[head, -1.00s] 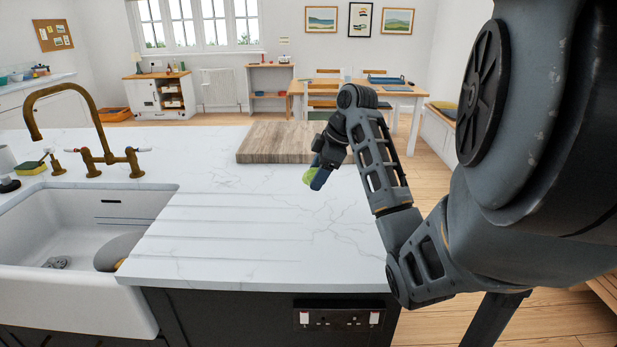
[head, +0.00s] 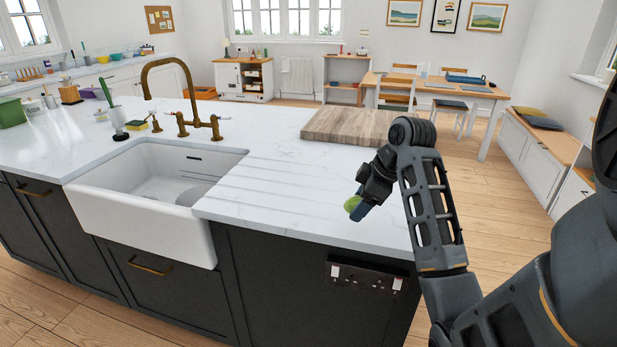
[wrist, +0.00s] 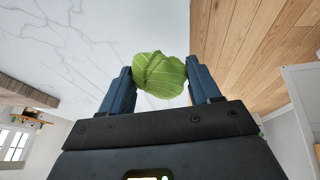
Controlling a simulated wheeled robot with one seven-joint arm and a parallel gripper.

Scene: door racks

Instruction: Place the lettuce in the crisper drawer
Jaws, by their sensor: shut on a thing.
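The green lettuce (wrist: 160,75) is between the two blue fingers of my gripper (wrist: 163,84) in the wrist view. My gripper is shut on it. No crisper drawer or fridge can be made out in these frames.
The white marble worktop (head: 270,185) holds a wooden board (head: 350,125) behind my gripper. A white sink (head: 150,180) with a brass tap (head: 190,90) is to the left. Wooden floor (head: 490,220) lies open at the right, before a bench (head: 540,145).

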